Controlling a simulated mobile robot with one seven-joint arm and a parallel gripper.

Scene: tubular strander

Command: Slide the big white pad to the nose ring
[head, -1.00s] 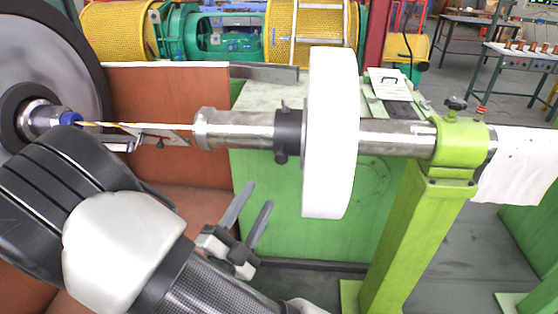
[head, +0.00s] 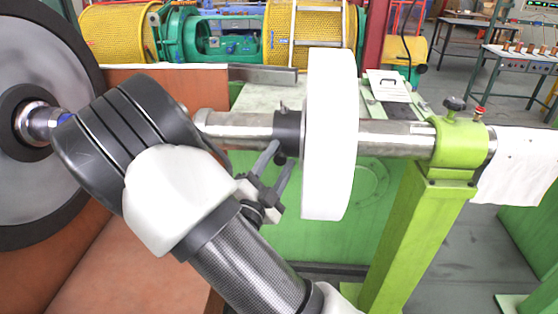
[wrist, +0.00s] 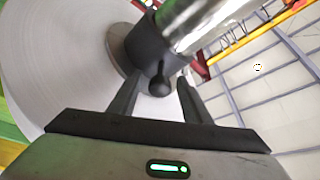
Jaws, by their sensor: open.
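The big white pad (head: 330,135) is a thick upright disc around a horizontal metal shaft (head: 395,138). A dark collar (head: 287,132) with small knobs sits on the shaft, against or close to the pad's left face. The shaft's left end has a wider steel ring (head: 203,124), perhaps the nose ring, partly hidden by my arm. My gripper (head: 282,154) is open just below the collar, left of the pad. In the wrist view, a knob (wrist: 159,80) on the collar (wrist: 152,50) lies between my fingertips (wrist: 155,92); the pad (wrist: 45,60) fills the left.
A light green post with a clamp (head: 460,142) carries the shaft at the right. A big grey wheel (head: 60,190) stands at the left, with an orange-brown panel (head: 130,265) beside it. A green cabinet (head: 325,245) stands behind the pad.

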